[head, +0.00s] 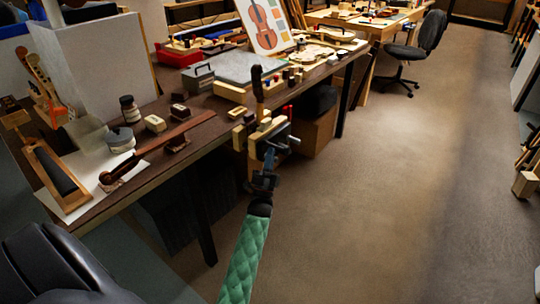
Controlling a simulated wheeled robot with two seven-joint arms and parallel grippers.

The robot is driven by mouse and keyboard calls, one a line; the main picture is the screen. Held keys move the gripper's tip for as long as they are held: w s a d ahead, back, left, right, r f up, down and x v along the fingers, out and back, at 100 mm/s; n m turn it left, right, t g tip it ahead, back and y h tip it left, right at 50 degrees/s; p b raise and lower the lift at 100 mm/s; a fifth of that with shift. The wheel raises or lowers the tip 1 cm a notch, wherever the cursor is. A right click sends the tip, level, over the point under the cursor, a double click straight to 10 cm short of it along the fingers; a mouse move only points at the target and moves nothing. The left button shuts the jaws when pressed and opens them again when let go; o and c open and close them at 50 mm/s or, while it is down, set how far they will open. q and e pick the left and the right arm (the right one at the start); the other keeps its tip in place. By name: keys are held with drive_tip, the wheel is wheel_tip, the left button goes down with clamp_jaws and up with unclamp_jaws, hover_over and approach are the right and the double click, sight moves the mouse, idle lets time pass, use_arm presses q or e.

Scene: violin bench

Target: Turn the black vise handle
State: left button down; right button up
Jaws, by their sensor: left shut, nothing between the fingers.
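The vise (272,136) is mounted at the front right edge of the near workbench (190,150), with pale wooden jaws and dark metal parts. A dark upright handle-like piece (257,84) stands above the jaws; I cannot tell for sure if it is the black vise handle. My left gripper (266,163) is just below and in front of the vise, at the end of a dark wrist and a green quilted sleeve. It is shut and empty. It overlaps the vise's lower metal parts, and I cannot tell if they touch. My right gripper is not in view.
A cardboard box (317,132) stands under the bench. An office chair (415,48) is farther back.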

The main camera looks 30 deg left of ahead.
sight(274, 146)
use_arm(q)
drive_tip(key=shift+w+d+r+m+g+h+p, duration=0.1)
drive_tip(key=shift+w+r+m+g+h+p, duration=0.35)
drive_tip(key=shift+p, duration=0.6)
drive_tip(key=shift+w+a+r+m+g+h+p, duration=0.1)
drive_tip(key=shift+w+r+m+h+p, duration=0.2)
drive_tip(key=shift+r+p, duration=0.55)
drive_tip(key=shift+w+d+r+m+g+h+p, duration=0.15)
drive_tip(key=shift+w+r+g+h+p, duration=0.2)
drive_tip(key=shift+p, duration=0.9)
drive_tip(key=shift+s, duration=0.1)
drive_tip(key=shift+f, duration=0.15)
